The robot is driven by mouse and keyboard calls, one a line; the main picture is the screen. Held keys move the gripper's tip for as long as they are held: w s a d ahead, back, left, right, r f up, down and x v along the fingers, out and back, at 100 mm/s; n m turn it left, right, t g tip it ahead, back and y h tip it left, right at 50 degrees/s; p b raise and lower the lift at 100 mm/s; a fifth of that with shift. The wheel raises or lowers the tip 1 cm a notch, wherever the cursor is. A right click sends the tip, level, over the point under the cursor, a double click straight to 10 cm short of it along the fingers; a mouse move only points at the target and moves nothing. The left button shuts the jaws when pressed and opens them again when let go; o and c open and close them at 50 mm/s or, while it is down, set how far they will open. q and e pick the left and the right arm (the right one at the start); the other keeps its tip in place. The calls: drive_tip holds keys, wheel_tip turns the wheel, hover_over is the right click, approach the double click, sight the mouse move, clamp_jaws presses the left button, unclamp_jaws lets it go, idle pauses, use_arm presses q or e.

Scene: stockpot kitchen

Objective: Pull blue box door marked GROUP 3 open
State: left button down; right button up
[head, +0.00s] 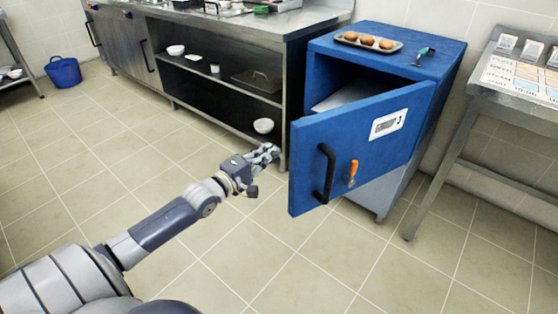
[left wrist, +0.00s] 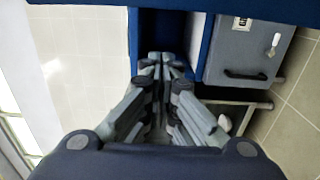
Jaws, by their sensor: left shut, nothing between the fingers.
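The blue box (head: 445,75) stands at the right in the head view. Its blue door (head: 345,135) is swung well open, showing part of the inside. The door has a black vertical handle (head: 325,172), an orange-handled item (head: 352,172) and a white label (head: 388,125) too small to read. My left gripper (head: 270,153) is shut and empty, to the left of the door's free edge and apart from the handle. In the left wrist view its closed fingers (left wrist: 166,62) point toward blue surfaces. My right gripper is not in view.
A tray of brown round items (head: 368,41) and a small green-handled tool (head: 424,56) lie on the box. A steel counter with shelves (head: 225,85) stands at the left of the box. A steel table (head: 475,105) stands at the right. The tiled floor in front is clear.

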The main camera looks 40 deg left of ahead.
use_arm(q)
drive_tip(key=shift+d, duration=1.9)
